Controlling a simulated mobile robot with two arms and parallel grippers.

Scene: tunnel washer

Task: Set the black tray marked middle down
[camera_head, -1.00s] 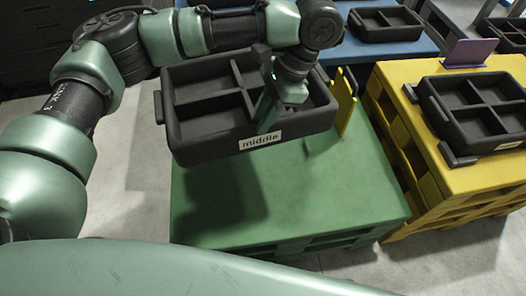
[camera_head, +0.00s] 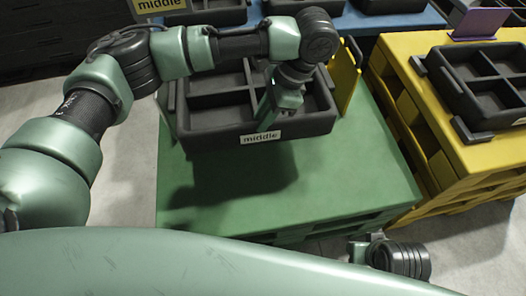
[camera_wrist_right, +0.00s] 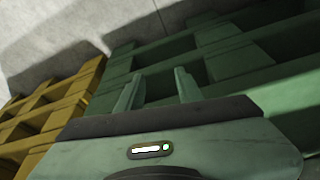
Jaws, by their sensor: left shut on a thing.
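The black tray marked middle (camera_head: 205,143) has several compartments and a white label (camera_head: 260,138) on its front wall. It is over the back part of the green pallet stand (camera_head: 330,190), looking about level. A dark shadow lies on the green top in front of and below it; I cannot tell whether its underside touches. My left gripper (camera_head: 268,112) is shut on the tray's front wall, right of its middle. My right gripper (camera_wrist_right: 157,92) is open and empty in the right wrist view, low beside the green pallet's slats (camera_wrist_right: 220,65).
A yellow upright plate (camera_head: 345,75) stands at the green stand's back right. A yellow pallet (camera_head: 455,160) with another black tray (camera_head: 480,85) and a purple plate (camera_head: 480,24) is at right. Blue stand (camera_head: 350,22) with trays is behind. The green top's front is bare.

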